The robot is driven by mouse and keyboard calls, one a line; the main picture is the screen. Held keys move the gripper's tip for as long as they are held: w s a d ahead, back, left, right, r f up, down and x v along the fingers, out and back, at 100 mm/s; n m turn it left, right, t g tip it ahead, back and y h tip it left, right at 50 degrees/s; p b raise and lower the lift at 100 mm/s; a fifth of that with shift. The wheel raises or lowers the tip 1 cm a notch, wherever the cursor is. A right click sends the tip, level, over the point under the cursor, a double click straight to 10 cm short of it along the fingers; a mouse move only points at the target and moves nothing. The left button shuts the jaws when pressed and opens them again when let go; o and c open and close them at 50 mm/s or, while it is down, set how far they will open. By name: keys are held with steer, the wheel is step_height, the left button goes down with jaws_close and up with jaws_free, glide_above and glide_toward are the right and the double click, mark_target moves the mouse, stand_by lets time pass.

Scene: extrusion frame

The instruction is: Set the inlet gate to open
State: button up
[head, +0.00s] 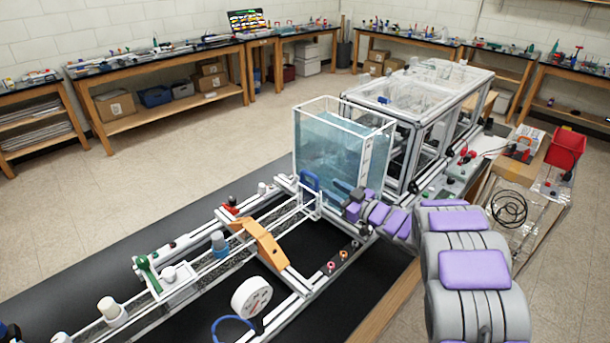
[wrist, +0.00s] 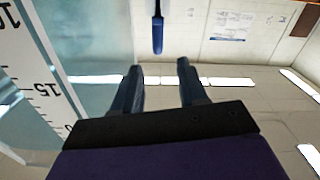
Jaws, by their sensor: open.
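A blue handle (head: 310,184), which looks like the inlet gate's, stands upright at the end of the channel, in front of the water tank. In the wrist view a narrow blue bar (wrist: 157,34) hangs from the top edge, likely the same handle seen edge-on. It lies beyond my fingertips and between them sideways. My gripper (head: 341,194) is open and empty, just right of the blue handle in the head view. The two dark fingers of my gripper (wrist: 160,82) show apart in the wrist view. The gate plate below the handle is hard to make out.
The clear water tank (head: 325,150) stands right behind the handle, and its printed scale (wrist: 38,75) is close at left in the wrist view. An orange bracket (head: 262,243) spans the channel nearer me. A round white gauge (head: 252,297) stands in front.

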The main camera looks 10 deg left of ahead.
mark_target(305, 173)
steer(key=b+x, duration=0.1)
steer(key=x, duration=1.1)
steer(key=shift+f, duration=0.15)
steer(key=shift+w+a+b, duration=0.1)
steer(key=shift+w+b, duration=0.05)
steer(key=shift+b, duration=0.15)
steer(key=shift+w+d+r, duration=0.2)
steer(key=shift+d+r, duration=0.05)
steer(key=shift+d, duration=0.25)
steer(key=shift+a, duration=0.4)
steer(key=shift+c, duration=0.5)
steer(key=shift+a+f, duration=0.1)
steer(key=shift+a, duration=0.2)
steer(key=c, duration=0.3)
steer(key=shift+d, duration=0.25)
jaws_close()
steer(key=shift+f, duration=0.1)
